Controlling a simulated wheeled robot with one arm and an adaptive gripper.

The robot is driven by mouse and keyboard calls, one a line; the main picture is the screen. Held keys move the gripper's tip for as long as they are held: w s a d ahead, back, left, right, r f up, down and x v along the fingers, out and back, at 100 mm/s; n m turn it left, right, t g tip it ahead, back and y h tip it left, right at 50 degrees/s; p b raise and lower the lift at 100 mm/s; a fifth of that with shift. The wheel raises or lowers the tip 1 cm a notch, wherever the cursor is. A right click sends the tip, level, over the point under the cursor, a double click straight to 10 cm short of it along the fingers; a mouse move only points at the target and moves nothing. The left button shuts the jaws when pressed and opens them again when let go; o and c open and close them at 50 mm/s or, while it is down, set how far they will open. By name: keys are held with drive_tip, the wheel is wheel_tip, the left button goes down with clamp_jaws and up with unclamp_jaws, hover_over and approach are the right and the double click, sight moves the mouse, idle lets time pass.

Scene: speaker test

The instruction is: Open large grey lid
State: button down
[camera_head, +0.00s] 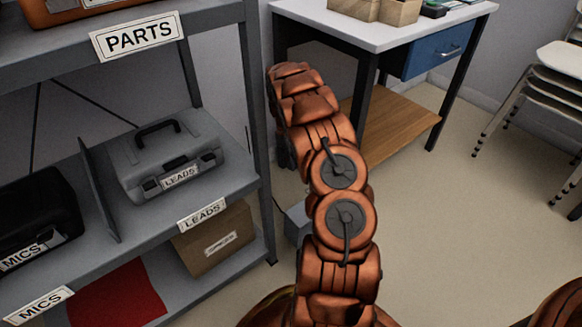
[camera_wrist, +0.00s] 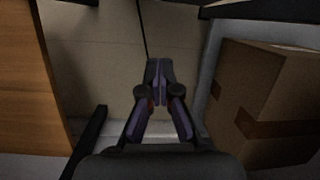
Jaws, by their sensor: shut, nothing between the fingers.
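A grey case labelled LEADS (camera_head: 182,165) stands on the middle shelf in the head view. Its large grey lid (camera_head: 192,138) appears closed, with a dark carry handle on top. A latch area and label are on its front. My gripper (camera_wrist: 158,85) is shut and empty in the wrist view. In the head view my arm rises to the right of the shelf, and the gripper itself cannot be made out there. The grey case does not show in the wrist view.
A black MICS case (camera_head: 38,222) sits left of an upright divider (camera_head: 98,190). A cardboard box (camera_head: 213,238) is on the lower shelf; a cardboard box also shows right in the wrist view (camera_wrist: 270,100). A workbench (camera_head: 385,28) and stacked chairs (camera_head: 550,85) stand right.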

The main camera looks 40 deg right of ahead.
drive_tip(key=d+b+x, duration=0.1)
drive_tip(key=b+x, duration=0.2)
drive_tip(key=x, duration=0.6)
drive_tip(key=shift+s+a+r+b, duration=0.1)
drive_tip(key=shift+s+r+b, duration=0.25)
drive_tip(key=shift+s+r, duration=0.45)
drive_tip(key=shift+s+a+r+b, duration=0.1)
drive_tip(key=shift+s+r+b, duration=0.35)
drive_tip(key=shift+s, duration=0.5)
drive_tip(key=shift+r, duration=0.15)
